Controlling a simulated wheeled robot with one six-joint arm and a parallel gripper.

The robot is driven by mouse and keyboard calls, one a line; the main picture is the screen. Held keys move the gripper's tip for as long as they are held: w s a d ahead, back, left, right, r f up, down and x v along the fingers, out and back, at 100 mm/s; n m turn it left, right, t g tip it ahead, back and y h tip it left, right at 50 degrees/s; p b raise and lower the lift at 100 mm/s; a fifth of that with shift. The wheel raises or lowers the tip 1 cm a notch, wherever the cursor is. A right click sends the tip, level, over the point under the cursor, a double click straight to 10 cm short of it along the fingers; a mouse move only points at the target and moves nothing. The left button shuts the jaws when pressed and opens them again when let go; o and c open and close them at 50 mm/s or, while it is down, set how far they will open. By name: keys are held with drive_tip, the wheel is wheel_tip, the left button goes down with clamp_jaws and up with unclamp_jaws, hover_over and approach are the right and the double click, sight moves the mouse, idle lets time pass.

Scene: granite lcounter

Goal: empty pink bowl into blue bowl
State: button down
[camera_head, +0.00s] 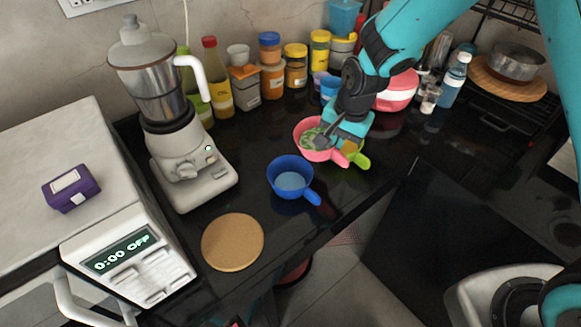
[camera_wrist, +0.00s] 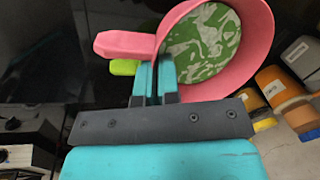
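The pink bowl (camera_head: 300,129) stands on the dark counter, with its handle toward the lower right. Its inside shows a green-and-white patterned surface (camera_wrist: 205,42). My gripper (camera_head: 322,138) reaches down to the bowl's rim near the handle. In the wrist view the two teal fingers of my gripper (camera_wrist: 157,68) are close together, one on each side of the pink bowl's wall (camera_wrist: 245,70). The blue bowl (camera_head: 273,176) is on the counter to the left and nearer, upright, with a lighter blue round bottom and its handle toward the lower right.
A green handle (camera_head: 361,160) shows beside and below the pink one. A blender (camera_head: 178,150), a round tan board (camera_head: 232,242) and a white appliance (camera_head: 135,265) are to the left. Jars and bottles (camera_head: 272,78) line the wall. The counter's front edge is close to the blue bowl.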

drive_tip(key=shift+r+g+y+p, duration=0.3)
drive_tip(key=shift+g+y, duration=0.2)
drive_tip(key=shift+y, duration=0.2)
drive_tip(key=shift+a, duration=0.1)
drive_tip(key=w+d+r+p, duration=0.2)
drive_tip(key=w+d+r, duration=0.1)
drive_tip(key=w+d, duration=0.1)
drive_tip(key=shift+d+p, duration=0.35)
drive_tip(key=shift+d, duration=0.55)
drive_tip(key=shift+s+f, duration=0.1)
